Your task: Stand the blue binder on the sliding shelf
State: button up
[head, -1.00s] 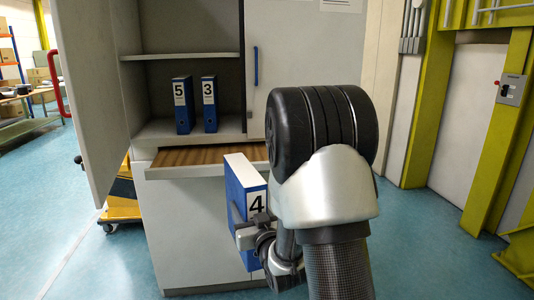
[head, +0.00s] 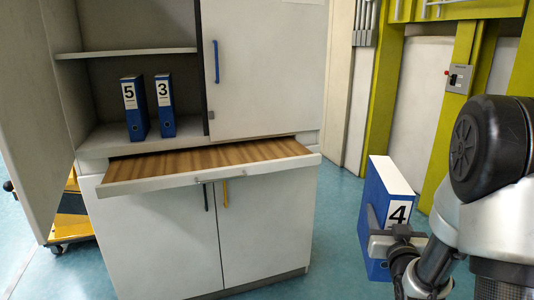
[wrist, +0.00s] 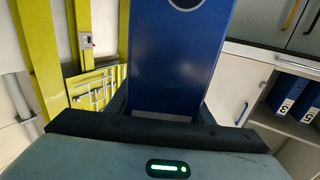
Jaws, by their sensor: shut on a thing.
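The blue binder (head: 386,215), labelled 4, is upright with a slight tilt in my gripper (head: 392,243), at the right of the head view. My gripper is shut on it, and the binder is held in the air to the right of the cabinet. In the wrist view the binder (wrist: 175,60) fills the middle between the fingers. The sliding shelf (head: 215,163) is pulled out from the cabinet, with a bare brown striped surface and a pale front edge. The gripper and binder are apart from the shelf.
The cabinet (head: 265,235) has an open left door (head: 30,130) and a shut upper right door (head: 265,75). Blue binders 5 (head: 134,110) and 3 (head: 165,105) stand in the compartment above the sliding shelf. Yellow-green frames stand at the right. Blue floor lies between cabinet and binder.

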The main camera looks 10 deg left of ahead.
aim_at(274, 151)
jog(key=i+j+z, duration=0.1)
jog(key=z, duration=0.35)
jog(key=i+j+z, duration=0.1)
jog(key=z, duration=0.3)
jog(key=i+j, duration=0.15)
jog(key=j, duration=0.2)
jog(key=i+j, duration=0.15)
jog(key=j, duration=0.2)
jog(key=i+j, duration=0.1)
jog(key=j, duration=0.25)
jog(key=i+j, duration=0.15)
jog(key=j, duration=0.2)
jog(key=i+j, duration=0.15)
jog(key=j, duration=0.2)
